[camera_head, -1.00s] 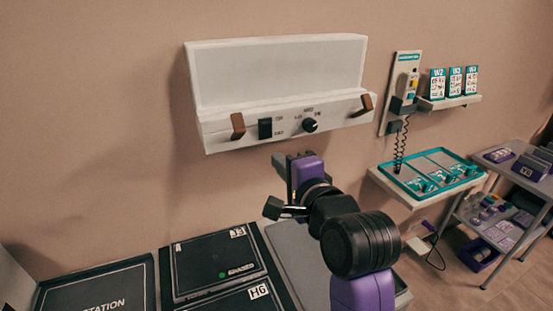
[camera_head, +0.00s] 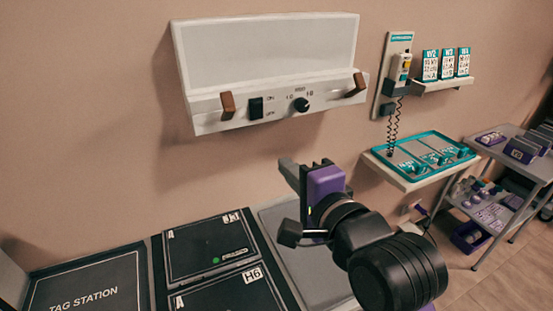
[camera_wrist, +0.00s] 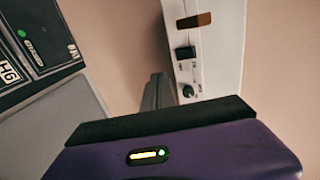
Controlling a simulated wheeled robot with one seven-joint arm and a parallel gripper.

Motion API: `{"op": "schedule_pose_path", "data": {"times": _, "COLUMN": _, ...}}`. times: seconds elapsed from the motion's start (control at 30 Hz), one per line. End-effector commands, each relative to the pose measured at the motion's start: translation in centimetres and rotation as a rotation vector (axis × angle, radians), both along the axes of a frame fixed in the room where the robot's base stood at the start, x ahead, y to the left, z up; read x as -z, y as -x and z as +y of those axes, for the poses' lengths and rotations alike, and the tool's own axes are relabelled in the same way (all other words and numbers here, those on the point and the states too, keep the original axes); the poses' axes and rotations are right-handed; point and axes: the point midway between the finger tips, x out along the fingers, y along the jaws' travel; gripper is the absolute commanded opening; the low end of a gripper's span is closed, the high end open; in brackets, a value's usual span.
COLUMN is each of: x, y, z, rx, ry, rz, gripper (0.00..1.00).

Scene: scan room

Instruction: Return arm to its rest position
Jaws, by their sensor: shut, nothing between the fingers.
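My gripper (camera_head: 290,172) is at the end of my purple and black arm, in the middle of the head view. It is shut and empty. It hangs in front of the wall, below the white wall panel (camera_head: 268,55) and apart from it. In the wrist view the shut fingers (camera_wrist: 158,92) show as a dark shape beyond the purple gripper body. The panel (camera_wrist: 215,40) shows there too, just right of the fingers.
Below left lie black cases (camera_head: 208,243) and a tag station mat (camera_head: 85,285). A grey surface (camera_head: 300,262) lies under my arm. At right are a teal tray (camera_head: 440,165) on a shelf, a wall-mounted handheld device (camera_head: 402,68) with coiled cord, and a grey cart (camera_head: 525,165).

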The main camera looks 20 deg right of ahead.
Motion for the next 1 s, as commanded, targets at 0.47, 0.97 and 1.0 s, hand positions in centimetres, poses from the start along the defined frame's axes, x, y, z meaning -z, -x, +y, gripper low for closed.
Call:
{"op": "schedule_pose_path", "data": {"times": 0.47, "x": -4.1, "y": -0.2, "z": 0.1, "rx": -0.011, "ry": 0.273, "rz": -0.168, "gripper": 0.00}}
{"op": "schedule_pose_path", "data": {"times": 0.97, "x": -0.8, "y": 5.6, "z": 2.1, "rx": -0.039, "ry": 1.100, "rz": -0.403, "gripper": 0.00}}
{"op": "schedule_pose_path", "data": {"times": 1.0, "x": 0.1, "y": 6.5, "z": 2.1, "rx": -0.044, "ry": 1.160, "rz": -0.407, "gripper": 0.00}}
